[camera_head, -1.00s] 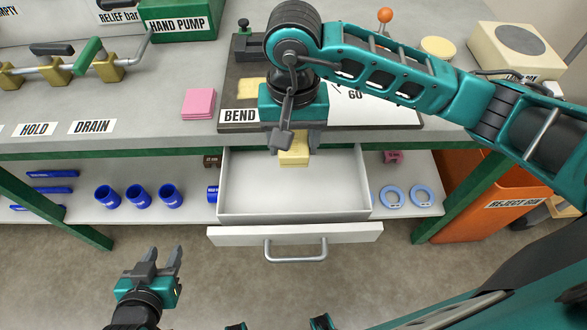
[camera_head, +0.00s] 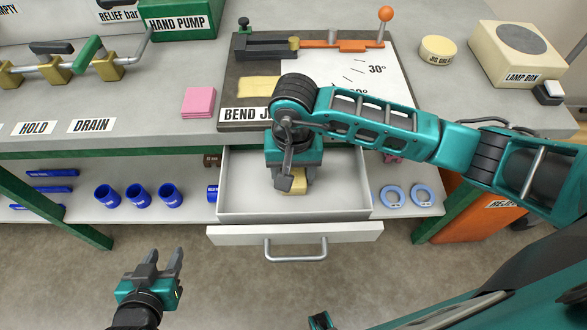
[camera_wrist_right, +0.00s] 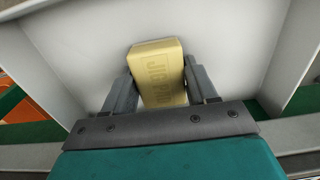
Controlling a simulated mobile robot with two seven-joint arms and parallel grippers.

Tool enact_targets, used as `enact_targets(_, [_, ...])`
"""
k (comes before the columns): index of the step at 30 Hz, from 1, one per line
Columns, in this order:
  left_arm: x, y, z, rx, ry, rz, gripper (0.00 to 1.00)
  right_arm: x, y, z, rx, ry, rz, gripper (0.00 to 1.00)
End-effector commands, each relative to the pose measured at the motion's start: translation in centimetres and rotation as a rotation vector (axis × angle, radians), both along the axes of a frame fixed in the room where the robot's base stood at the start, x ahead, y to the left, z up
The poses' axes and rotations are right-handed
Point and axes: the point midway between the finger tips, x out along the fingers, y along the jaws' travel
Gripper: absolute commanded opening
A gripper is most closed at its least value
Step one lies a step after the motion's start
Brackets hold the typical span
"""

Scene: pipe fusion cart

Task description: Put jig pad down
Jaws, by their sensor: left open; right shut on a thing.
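The jig pad (camera_wrist_right: 162,76) is a pale yellow block marked "JIG PAD" in the right wrist view. My right gripper (camera_wrist_right: 165,88) is shut on it, one finger on each side. In the head view the jig pad (camera_head: 296,188) shows partly below my right gripper (camera_head: 292,172), inside the outline of the open drawer (camera_head: 345,205). Whether it touches the drawer floor I cannot tell. My left gripper (camera_head: 163,262) is open and empty, low at the left, in front of the bench and away from the drawer.
The bend jig board (camera_head: 245,60) lies on the bench top above the drawer. Pink pads (camera_head: 199,102) lie to its left. Blue sleeves (camera_head: 138,196) and light blue rings (camera_head: 422,194) are on the lower shelf either side. An orange reject bin (camera_head: 455,222) stands at right.

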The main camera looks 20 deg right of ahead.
Motion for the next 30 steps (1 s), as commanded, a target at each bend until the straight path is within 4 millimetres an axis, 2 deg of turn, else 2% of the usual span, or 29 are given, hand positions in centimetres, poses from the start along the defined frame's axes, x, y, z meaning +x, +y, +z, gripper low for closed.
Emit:
enact_targets(3, [0.0,0.0,-0.5,0.000,0.000,0.000,0.43,0.0,0.0,-0.4,-0.001,-0.002,0.000,0.33])
enact_targets(4, [0.0,0.0,-0.5,0.000,0.000,0.000,0.43,0.0,0.0,-0.4,0.000,-0.001,0.000,0.58])
enact_targets(12, [0.0,0.0,-0.4,0.000,0.000,0.000,0.43,0.0,0.0,-0.3,-0.001,0.000,0.000,0.83])
enact_targets(19, [0.0,0.0,-0.3,0.000,0.000,0.000,0.43,0.0,0.0,-0.2,-0.001,0.000,0.000,0.83])
enact_targets(23, [0.1,0.0,0.2,0.000,-0.002,0.000,0.43,0.0,0.0,0.5,0.000,-0.001,0.000,0.83])
enact_targets(26, [0.2,0.0,0.2,0.000,-0.004,-0.001,0.43,0.2,-0.1,2.2,0.000,-0.005,0.000,0.83])
enact_targets(30, [0.3,0.0,0.3,0.000,-0.006,-0.001,0.43,0.1,-0.1,5.3,-0.001,-0.007,0.003,0.83])
